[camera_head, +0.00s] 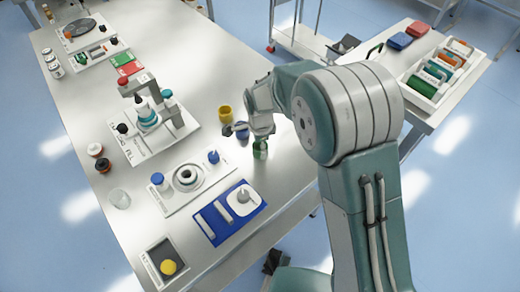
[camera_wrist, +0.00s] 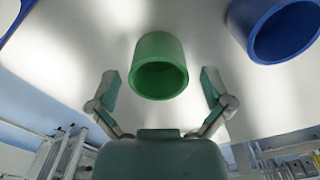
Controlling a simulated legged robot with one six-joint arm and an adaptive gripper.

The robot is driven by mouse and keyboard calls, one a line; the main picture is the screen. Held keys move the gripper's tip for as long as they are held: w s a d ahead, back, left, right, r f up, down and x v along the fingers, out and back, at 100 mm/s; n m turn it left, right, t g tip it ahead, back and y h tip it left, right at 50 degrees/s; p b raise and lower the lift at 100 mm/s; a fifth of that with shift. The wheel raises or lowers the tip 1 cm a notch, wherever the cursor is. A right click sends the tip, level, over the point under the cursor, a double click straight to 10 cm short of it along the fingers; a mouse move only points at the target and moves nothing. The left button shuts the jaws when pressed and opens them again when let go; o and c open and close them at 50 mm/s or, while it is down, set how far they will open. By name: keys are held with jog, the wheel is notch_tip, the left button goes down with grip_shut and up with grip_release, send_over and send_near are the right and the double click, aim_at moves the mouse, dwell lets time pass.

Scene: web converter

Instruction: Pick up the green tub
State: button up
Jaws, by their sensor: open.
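The green tub (camera_head: 260,150) stands on the white table, close to its right edge, just below my gripper in the head view. In the wrist view the green tub (camera_wrist: 159,66) lies ahead of my gripper (camera_wrist: 162,84), centred between the two fingertips. The fingers are spread on either side of it, with a gap on each side. My gripper (camera_head: 257,133) is open and empty; in the head view its fingers are small and hard to make out.
A blue tub (camera_head: 242,130) stands close to the green one and also shows at the right of the wrist view (camera_wrist: 282,30). A yellow tub (camera_head: 225,114) is just beyond. A blue mat (camera_head: 225,228) with white parts lies nearer. A cart (camera_head: 405,82) with bins stands to the right.

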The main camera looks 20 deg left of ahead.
jog(key=shift+a+f, duration=0.1)
jog(key=shift+f, duration=0.15)
jog(key=c, duration=1)
jog(key=shift+o, duration=0.2)
